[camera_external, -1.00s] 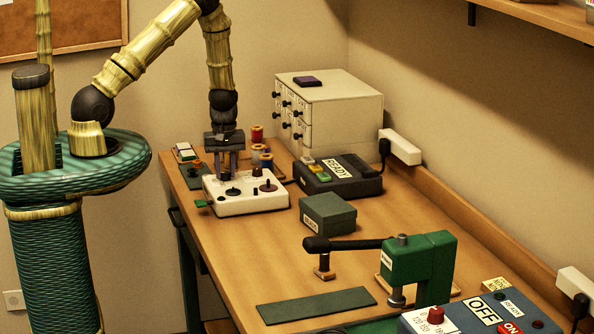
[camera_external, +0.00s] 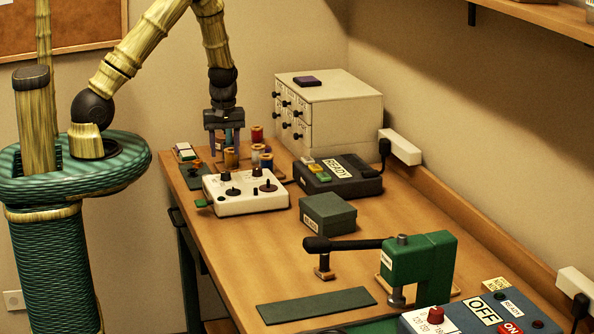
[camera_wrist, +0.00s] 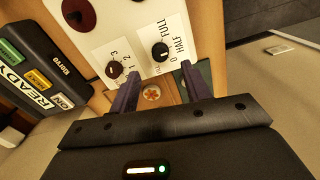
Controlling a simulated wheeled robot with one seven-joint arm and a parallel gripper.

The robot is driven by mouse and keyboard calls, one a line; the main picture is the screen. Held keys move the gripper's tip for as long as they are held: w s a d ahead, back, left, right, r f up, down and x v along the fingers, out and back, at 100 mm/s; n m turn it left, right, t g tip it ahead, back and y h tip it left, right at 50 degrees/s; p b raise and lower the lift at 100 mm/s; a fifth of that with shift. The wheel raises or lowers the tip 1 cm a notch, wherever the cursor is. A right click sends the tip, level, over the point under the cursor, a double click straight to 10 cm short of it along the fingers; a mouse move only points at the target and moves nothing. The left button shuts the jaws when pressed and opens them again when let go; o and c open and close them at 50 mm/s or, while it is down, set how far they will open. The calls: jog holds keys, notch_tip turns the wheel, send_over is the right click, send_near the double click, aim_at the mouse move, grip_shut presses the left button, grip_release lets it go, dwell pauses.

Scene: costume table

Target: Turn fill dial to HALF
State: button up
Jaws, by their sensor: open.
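The fill dial (camera_wrist: 160,51) is a small black knob on a white panel, with 0, HALF and FULL printed beside it in the wrist view. A pale mark shows on its lower part; I cannot tell surely which label it points to. The panel belongs to the white box (camera_external: 250,205) on the table, where the dial labels are too small to read in the external view. My gripper (camera_external: 225,150) is open, pointing down above the box's far edge. In the wrist view its fingers (camera_wrist: 161,78) are apart and empty, with the dial just beyond them.
A second knob (camera_wrist: 115,70) marked 1, 2, 3 sits beside the fill dial. Thread spools (camera_external: 257,135) stand behind the box. A black READY unit (camera_external: 340,178) and a green box (camera_external: 328,214) lie to the right. A green press (camera_external: 425,262) stands nearer the front.

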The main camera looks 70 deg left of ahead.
aim_at(228, 172)
notch_tip(228, 172, up, 11)
dwell(0.3)
dwell(0.4)
jog(key=s+d+r+m+t, duration=0.1)
jog(key=s+d+m, duration=0.3)
jog(key=d+m, duration=0.4)
jog(key=s+d+r+m+t, duration=0.1)
jog(key=s+d+m, duration=0.3)
jog(key=d+m, duration=0.4)
jog(key=shift+s+d+r+t, duration=0.25)
jog(key=shift+d+r+t, duration=0.05)
jog(key=shift+r, duration=0.25)
dwell(1.7)
